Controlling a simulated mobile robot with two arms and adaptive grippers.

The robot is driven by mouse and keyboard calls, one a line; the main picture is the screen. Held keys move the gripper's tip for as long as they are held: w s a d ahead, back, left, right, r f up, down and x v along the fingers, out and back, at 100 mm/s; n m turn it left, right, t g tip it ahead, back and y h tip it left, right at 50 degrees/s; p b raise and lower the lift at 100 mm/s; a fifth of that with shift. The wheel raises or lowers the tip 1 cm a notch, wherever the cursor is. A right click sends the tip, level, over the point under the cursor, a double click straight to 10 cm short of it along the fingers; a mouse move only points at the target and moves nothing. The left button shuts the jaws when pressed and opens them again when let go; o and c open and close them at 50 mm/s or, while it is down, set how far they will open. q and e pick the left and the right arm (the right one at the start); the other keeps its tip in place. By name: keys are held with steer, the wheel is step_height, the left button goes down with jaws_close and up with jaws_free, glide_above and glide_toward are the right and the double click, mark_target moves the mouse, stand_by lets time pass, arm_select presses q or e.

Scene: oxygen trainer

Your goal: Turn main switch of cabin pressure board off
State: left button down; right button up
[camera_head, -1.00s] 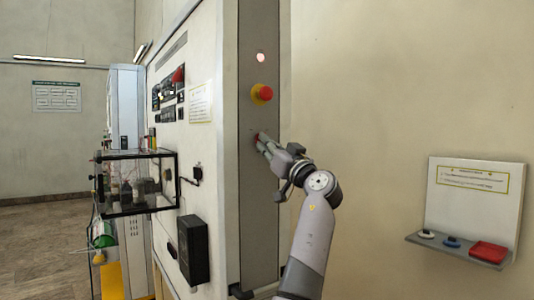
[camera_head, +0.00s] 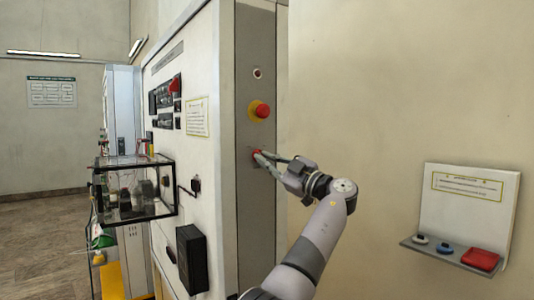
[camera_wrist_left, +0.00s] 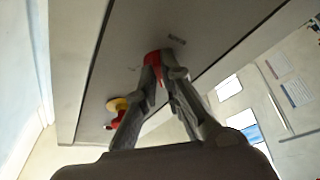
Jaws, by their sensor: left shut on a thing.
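The cabin pressure board is the tall white cabinet (camera_head: 214,70) with a grey narrow side panel (camera_head: 257,215). A red switch knob (camera_head: 256,152) sits on that side panel, below a red mushroom button on a yellow base (camera_head: 259,110). My left gripper (camera_head: 262,158) is shut on the red knob, its fingers covering part of it. In the left wrist view, the fingertips (camera_wrist_left: 163,66) hold the red knob (camera_wrist_left: 152,59) against the grey panel. A small round lamp (camera_head: 258,73) above the button looks dark. My right gripper is not in view.
A clear box (camera_head: 135,185) with equipment and a black box (camera_head: 192,258) stick out from the cabinet's front. A wall shelf (camera_head: 450,255) with small items and a red box stands at the right. The wall between is bare.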

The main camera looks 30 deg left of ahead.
arm_select(q)
steer(key=shift+n, duration=0.4)
steer(key=c, duration=1.7)
jaws_free()
steer(key=v, duration=1.2)
steer(key=shift+w, duration=0.15)
